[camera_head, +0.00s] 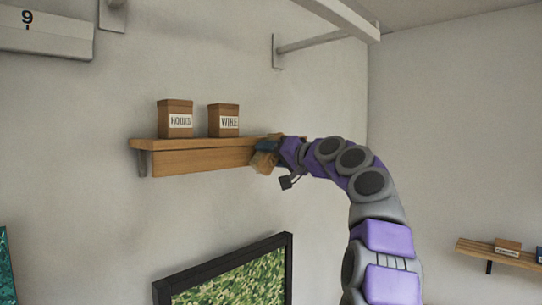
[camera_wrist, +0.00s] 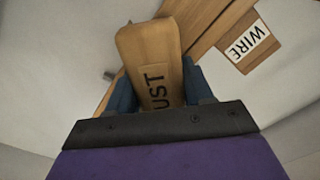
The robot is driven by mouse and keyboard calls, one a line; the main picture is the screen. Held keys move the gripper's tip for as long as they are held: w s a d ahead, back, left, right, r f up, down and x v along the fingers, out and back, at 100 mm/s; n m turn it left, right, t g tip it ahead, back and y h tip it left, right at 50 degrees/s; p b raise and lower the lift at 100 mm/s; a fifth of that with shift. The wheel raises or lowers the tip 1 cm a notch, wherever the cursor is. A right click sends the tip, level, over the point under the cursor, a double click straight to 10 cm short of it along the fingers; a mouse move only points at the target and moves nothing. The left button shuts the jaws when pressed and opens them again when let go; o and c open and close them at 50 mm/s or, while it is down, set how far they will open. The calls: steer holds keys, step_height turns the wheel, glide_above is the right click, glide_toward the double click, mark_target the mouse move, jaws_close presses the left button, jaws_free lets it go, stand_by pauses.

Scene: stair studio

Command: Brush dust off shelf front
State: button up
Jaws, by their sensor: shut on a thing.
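The wooden shelf (camera_head: 200,160) is fixed to the wall, with a deep front board under its top. My gripper (camera_head: 264,152) is at the shelf's right end, close to the front board. It is shut on a tan wooden dust brush (camera_wrist: 152,55) whose visible lettering reads "UST". The brush also shows in the head view (camera_head: 263,162), at the front board's right end. The wrist view shows the blue fingers (camera_wrist: 160,88) on both sides of it. The bristles are hidden, and I cannot tell if the brush touches the shelf. No dust can be made out.
A box marked HOOKS (camera_head: 175,119) and a box marked WIRE (camera_head: 223,120) stand on the shelf. A black-framed green picture (camera_head: 235,275) is below. A pale beam (camera_head: 340,15) with a bracket is above my arm. Another small shelf (camera_head: 500,254) is at right.

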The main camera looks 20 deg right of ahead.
steer(key=shift+p+x, duration=0.55)
steer(key=shift+x, duration=0.35)
steer(key=shift+d, duration=0.1)
stand_by(0.3)
steer(key=shift+w+d+r+p, duration=0.1)
steer(key=shift+w+d+p, duration=0.15)
steer(key=shift+d+p, duration=0.35)
steer(key=shift+w+d+r+p, duration=0.1)
steer(key=shift+w+d+p, duration=0.1)
steer(key=shift+d+p, duration=0.35)
steer(key=w+d+p, duration=0.3)
steer(key=d+p, duration=0.4)
steer(key=p, duration=0.2)
steer(key=shift+d+f, duration=0.25)
steer(key=shift+d, duration=0.15)
